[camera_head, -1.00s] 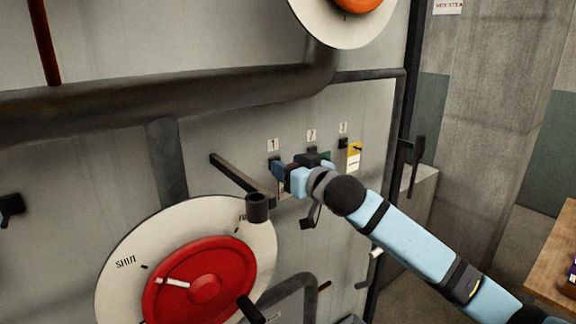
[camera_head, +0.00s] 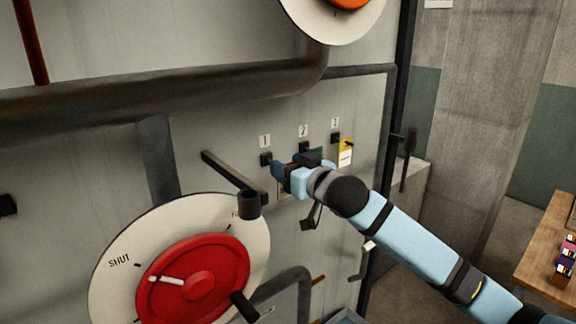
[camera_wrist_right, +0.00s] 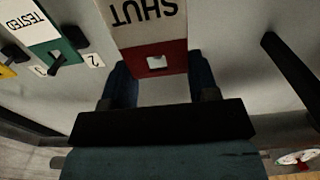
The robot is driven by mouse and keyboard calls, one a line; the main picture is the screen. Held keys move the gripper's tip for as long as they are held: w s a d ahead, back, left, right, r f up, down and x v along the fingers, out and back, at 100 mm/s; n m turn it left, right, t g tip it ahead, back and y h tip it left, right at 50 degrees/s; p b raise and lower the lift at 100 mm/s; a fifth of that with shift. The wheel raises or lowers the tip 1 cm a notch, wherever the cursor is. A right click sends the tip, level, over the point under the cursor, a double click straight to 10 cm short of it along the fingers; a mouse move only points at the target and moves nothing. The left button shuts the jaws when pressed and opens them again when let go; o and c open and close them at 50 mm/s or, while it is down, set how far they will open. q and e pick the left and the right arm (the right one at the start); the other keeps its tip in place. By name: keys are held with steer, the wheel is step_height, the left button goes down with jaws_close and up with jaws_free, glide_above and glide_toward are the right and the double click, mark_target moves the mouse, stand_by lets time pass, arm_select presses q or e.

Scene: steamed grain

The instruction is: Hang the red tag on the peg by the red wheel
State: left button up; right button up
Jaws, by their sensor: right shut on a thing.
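The red tag (camera_wrist_right: 155,62) is between the fingers of my right gripper (camera_wrist_right: 157,85) in the right wrist view. It has a red end with a hole and a white part reading SHUT, upside down there. In the head view my right gripper (camera_head: 279,171) is beside the bare dark peg under label 1 (camera_head: 266,158) and hides most of the tag. The red wheel (camera_head: 195,280) sits on a white dial at the lower left. A dark peg-like fitting (camera_head: 8,205) is on the wall at the left edge, left of the dial. My left gripper is out of view.
A green tag (camera_wrist_right: 58,50) hangs by label 2, and a yellow tag (camera_head: 346,152) hangs by label 3. A dark bar (camera_head: 230,176) and a cylinder (camera_head: 249,204) lie between my right gripper and the wheel. A thick pipe (camera_head: 150,93) crosses above.

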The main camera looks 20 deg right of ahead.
steer(key=p+v, duration=0.1)
steer(key=v, duration=0.5)
stand_by(0.6)
stand_by(0.9)
